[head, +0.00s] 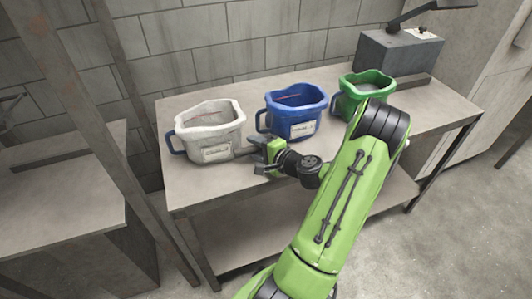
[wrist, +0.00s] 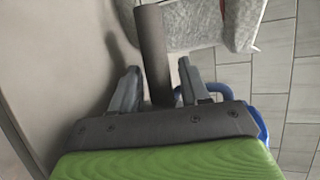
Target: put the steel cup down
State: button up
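A plain dark grey cylinder (wrist: 153,45), which I take for the steel cup, lies between my gripper's fingers in the wrist view. It looks like a slim tube; no opening shows. My gripper (wrist: 160,82) has one finger on each side of it, and its shadow falls apart from it on the tabletop. In the head view my gripper (head: 258,158) is low over the front left of the table, right of the white bucket; the cylinder (head: 243,154) shows as a thin dark piece pointing left. Finger contact is hard to make out.
The white bucket (head: 208,130), blue bucket (head: 293,115) and green bucket (head: 362,88) stand in a row on the table (head: 200,182). A grey box (head: 398,52) stands at the back right. The tabletop's front left is bare. A wall is behind.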

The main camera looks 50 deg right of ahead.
grip_shut()
jog(key=shift+r, duration=0.1)
